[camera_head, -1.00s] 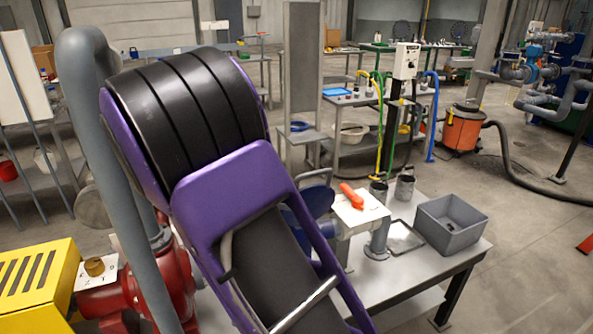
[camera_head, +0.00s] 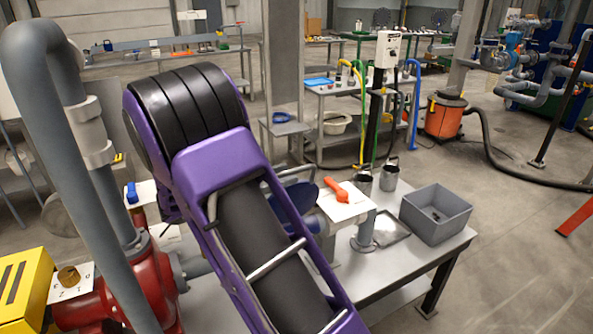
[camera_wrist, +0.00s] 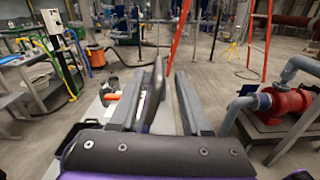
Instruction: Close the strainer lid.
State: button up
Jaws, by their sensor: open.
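The strainer lid is a dark blue round disc (camera_head: 296,203), raised and steeply tilted beside the white block on the bench in the head view. My arm hides part of it, and the strainer mouth is not clear. In the wrist view, what seems to be the lid (camera_wrist: 156,82) stands nearly edge-on between my fingers. My gripper (camera_wrist: 160,98) is open, with one long grey finger on each side of it. I cannot tell whether either finger touches it. In the head view my arm hides the gripper.
An orange-red handle (camera_head: 337,189) lies on the white block. A grey bin (camera_head: 436,222), a flat tray and two metal cups (camera_head: 389,176) share the bench. A red pump (camera_head: 150,285) and a thick grey pipe (camera_head: 85,170) stand at left, close to my arm.

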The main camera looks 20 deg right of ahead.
jog(key=shift+w+d, duration=0.1)
jog(key=shift+d, duration=2)
grip_shut()
